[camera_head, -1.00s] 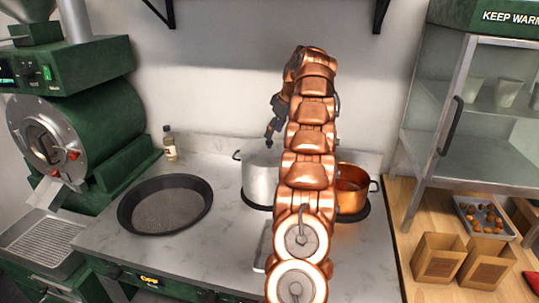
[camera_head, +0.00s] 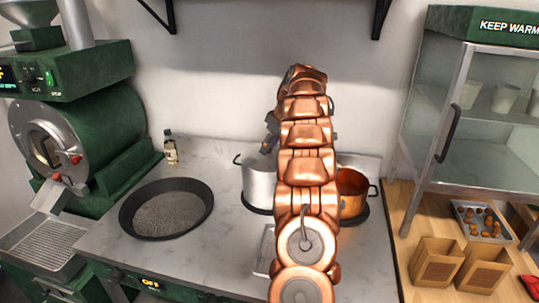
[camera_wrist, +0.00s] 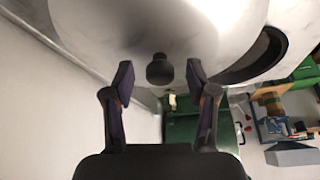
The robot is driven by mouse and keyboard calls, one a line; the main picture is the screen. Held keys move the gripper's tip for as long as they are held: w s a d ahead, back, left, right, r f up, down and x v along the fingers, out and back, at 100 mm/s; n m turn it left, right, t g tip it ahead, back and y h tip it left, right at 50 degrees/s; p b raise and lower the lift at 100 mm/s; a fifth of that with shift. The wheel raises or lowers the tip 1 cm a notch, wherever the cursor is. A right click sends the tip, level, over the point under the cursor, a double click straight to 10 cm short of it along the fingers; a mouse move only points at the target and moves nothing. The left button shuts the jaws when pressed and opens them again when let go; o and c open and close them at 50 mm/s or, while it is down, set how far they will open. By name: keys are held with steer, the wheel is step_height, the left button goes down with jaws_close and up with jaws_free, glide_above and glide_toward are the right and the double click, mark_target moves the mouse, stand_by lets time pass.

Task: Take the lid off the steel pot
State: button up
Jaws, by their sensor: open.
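The steel pot (camera_head: 258,188) stands at the back of the counter, partly behind my copper-coloured arm. Its lid (camera_wrist: 110,22) fills the top of the wrist view as a pale shiny surface. The lid's dark round knob (camera_wrist: 159,70) shows at the middle, between my fingertips from that camera's angle. My gripper (camera_head: 268,145) is at the top of the pot in the head view, its tips partly hidden by the arm. In the wrist view its two fingers stand apart, one on each side of the knob, with visible gaps.
A copper pot (camera_head: 352,195) stands right of the steel pot, partly behind my arm. A black pan (camera_head: 140,232) lies to the left, and a small bottle (camera_head: 170,150) stands at the wall. The green roaster (camera_head: 110,135) is far left; the warming cabinet (camera_head: 480,180) is right.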

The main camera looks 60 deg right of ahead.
steer(key=shift+f, duration=0.15)
steer(key=shift+c, duration=0.3)
jaws_close()
